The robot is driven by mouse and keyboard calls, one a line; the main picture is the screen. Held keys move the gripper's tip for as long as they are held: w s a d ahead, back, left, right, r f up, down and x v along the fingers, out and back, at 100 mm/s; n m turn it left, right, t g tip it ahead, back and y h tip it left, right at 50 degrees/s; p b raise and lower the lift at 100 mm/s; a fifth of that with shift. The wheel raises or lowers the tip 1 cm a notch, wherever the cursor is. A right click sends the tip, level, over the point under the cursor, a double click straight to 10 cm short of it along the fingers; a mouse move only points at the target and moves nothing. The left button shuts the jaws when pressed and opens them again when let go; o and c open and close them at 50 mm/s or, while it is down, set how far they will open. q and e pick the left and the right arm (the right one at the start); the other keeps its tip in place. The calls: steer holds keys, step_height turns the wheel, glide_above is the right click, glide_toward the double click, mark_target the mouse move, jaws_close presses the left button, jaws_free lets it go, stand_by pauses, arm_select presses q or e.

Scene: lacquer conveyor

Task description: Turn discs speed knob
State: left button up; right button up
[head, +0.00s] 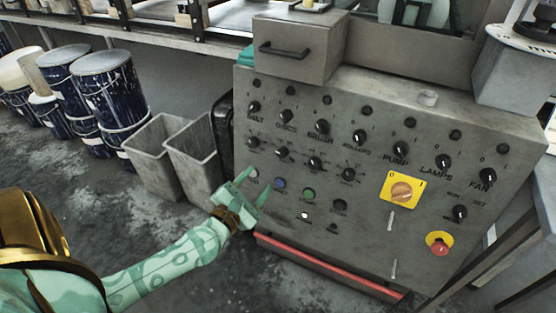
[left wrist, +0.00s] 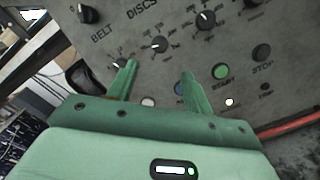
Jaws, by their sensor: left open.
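The grey control panel (head: 370,130) fills the right half of the head view. The discs speed knob (head: 281,152) is a small black knob with a pale pointer, in the second row below the DISCS label. In the left wrist view the knob (left wrist: 159,45) shows beyond and between my fingertips. My left gripper (head: 258,180) is green and open, with nothing between its fingers. It is in front of the panel's lower left, below and left of the knob and apart from it. My right gripper is out of view.
Below sit a blue button (head: 280,183) and a green START button (head: 308,194). A red emergency stop (head: 439,247) is lower right. Grey bins (head: 190,150) stand left of the panel.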

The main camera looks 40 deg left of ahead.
mark_target(280, 155)
arm_select(q)
steer(key=w, duration=0.3)
steer(key=w+a, duration=0.1)
steer(key=w, duration=0.2)
steer(key=w+b, duration=0.1)
steer(key=w, duration=0.2)
steer(key=shift+w+a, duration=0.1)
steer(key=shift+a, duration=0.15)
steer(key=shift+w+a, duration=0.1)
steer(key=shift+w, duration=0.5)
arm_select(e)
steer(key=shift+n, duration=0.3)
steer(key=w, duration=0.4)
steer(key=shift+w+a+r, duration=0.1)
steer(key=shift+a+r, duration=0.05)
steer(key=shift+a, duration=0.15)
arm_select(q)
steer(key=c, duration=1)
